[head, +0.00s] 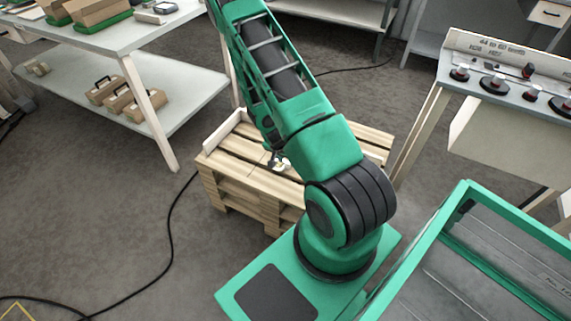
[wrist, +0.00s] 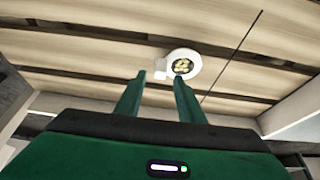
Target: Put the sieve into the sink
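A small round white thing with a dark middle holding yellowish bits (wrist: 183,53) lies on the slats of a wooden pallet. It has a small pale tab at its left. I cannot tell whether it is the sieve. In the head view a small white thing (head: 280,163) shows on the pallet beside my arm, partly hidden. My gripper (wrist: 160,79) is open in the wrist view, its two fingers apart and pointing towards the round thing. I cannot make out a sink in either view.
The wooden pallet (head: 245,181) stands on the grey floor, with a pale board along its left edge. A white table (head: 128,36) with boxes is at the upper left. A black cable (head: 171,222) crosses the floor.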

